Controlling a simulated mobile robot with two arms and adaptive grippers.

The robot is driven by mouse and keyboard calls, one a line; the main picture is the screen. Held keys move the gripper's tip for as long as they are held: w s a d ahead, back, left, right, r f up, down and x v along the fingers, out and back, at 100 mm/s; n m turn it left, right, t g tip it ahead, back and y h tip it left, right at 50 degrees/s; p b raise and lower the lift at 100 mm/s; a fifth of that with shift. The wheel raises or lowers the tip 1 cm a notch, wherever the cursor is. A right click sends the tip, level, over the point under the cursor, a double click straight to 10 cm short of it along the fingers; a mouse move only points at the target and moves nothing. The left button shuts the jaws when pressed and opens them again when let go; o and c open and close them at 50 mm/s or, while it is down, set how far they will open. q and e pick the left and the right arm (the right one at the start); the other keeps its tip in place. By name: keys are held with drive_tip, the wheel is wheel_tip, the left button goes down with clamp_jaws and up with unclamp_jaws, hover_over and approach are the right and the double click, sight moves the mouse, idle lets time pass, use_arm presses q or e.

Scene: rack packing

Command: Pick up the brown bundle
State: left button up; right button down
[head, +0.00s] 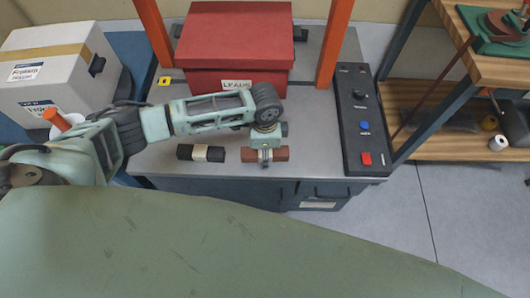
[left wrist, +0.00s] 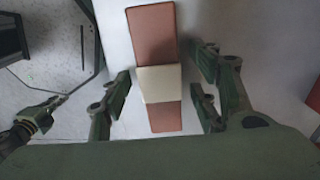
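The brown bundle (head: 280,154) lies on the grey bench top, with a pale band around its middle. In the left wrist view the bundle (left wrist: 153,35) runs between my gripper's fingers, its band (left wrist: 159,84) close to the fingertips. My left gripper (head: 265,155) points down over the bundle. Its fingers (left wrist: 162,85) are spread on both sides, with a gap to the bundle on each side. My right gripper is outside the head view; what seems to be it (left wrist: 38,115) shows small at the left of the left wrist view, its finger state unclear.
A black bundle with a pale band (head: 201,153) lies left of the brown one. A red box (head: 237,80) labelled LEADS stands behind. A control panel with buttons (head: 361,120) is at the right edge. A white carton (head: 60,70) stands at the left.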

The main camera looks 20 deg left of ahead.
use_arm(q)
drive_tip(key=c, duration=1.3)
drive_tip(key=shift+r, duration=0.1)
